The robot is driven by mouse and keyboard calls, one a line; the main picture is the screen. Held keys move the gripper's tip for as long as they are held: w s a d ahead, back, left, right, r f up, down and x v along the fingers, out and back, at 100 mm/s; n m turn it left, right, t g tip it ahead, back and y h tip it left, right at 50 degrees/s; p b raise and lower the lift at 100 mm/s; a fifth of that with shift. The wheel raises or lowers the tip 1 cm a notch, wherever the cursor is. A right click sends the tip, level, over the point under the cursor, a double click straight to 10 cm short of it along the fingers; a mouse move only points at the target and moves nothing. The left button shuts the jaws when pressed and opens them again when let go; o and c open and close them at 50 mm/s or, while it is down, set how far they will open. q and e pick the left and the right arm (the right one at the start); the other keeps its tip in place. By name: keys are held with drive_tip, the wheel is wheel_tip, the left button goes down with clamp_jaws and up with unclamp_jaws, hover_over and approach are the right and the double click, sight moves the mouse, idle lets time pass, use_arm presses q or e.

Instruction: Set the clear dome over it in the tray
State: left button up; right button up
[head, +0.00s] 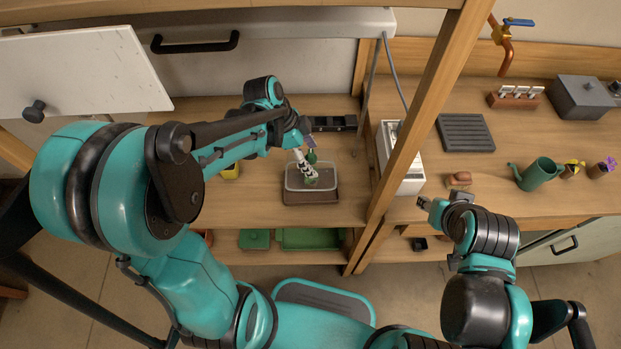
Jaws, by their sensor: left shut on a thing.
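The brown tray (310,198) lies on the left bench near its front. The clear dome (328,178) is a see-through box with a pale rim, showing over the back part of the tray. A small white and green thing (311,184) shows in the dome's outline, seemingly through its clear wall. My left gripper (304,162) reaches down from the upper left and is shut at the dome. Its fingertips and exact grip are too small to make out. I cannot tell whether the dome rests in the tray or hangs just above it. My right gripper (430,204) is away at the right bench's front edge.
A wooden post (412,135) stands between the benches, with a white box (400,170) beside it. A black rack (333,123) lies behind the tray. On the right bench are a ribbed grey tray (465,133), a brown object (460,179) and a green watering can (538,173).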

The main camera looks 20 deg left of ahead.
use_arm(q)
wheel_tip(320, 180, down, 7)
drive_tip(key=shift+f+b, duration=0.2)
drive_tip(key=shift+b, duration=1.05)
drive_tip(key=shift+r, duration=0.1)
drive_tip(key=o, duration=1.2)
